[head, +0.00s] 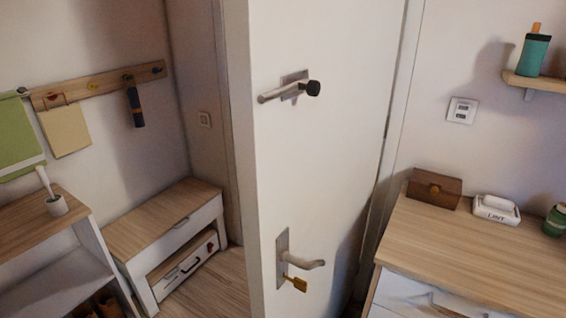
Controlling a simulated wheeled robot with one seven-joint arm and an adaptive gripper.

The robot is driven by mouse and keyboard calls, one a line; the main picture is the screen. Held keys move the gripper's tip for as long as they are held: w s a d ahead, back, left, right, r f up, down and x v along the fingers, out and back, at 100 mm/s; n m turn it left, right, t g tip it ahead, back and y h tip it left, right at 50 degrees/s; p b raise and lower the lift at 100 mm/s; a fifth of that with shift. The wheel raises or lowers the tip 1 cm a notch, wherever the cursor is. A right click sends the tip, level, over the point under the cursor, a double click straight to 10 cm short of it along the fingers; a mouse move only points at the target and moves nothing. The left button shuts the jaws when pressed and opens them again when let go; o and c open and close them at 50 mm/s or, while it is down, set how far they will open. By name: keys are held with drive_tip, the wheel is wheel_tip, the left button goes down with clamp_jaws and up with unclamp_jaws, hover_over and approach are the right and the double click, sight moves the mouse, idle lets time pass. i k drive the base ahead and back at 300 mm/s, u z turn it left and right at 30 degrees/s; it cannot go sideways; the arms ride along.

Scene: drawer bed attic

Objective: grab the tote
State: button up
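Two flat hanging things that look like cloth or bags are at the left of the head view. A green one with a white stripe (18,135) hangs at the left end of the peg rail, cut off by the picture edge. A tan one (66,131) hangs beside it from the rail. I cannot tell which of them is the tote. My gripper is not in view.
The peg rail (100,86) also holds a dark narrow item (135,107). Below stand a shelf unit (35,222) and a low drawer bench (160,225). A white door (320,160) stands mid-view. A dresser (470,250) is right. Some floor (215,285) is bare.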

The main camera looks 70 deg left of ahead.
sight(65, 129)
drive_tip(key=u, duration=2)
drive_tip(key=k, duration=1.05)
drive_tip(key=u, duration=1.4)
drive_tip(key=i, duration=2.3)
drive_tip(key=u, duration=0.1)
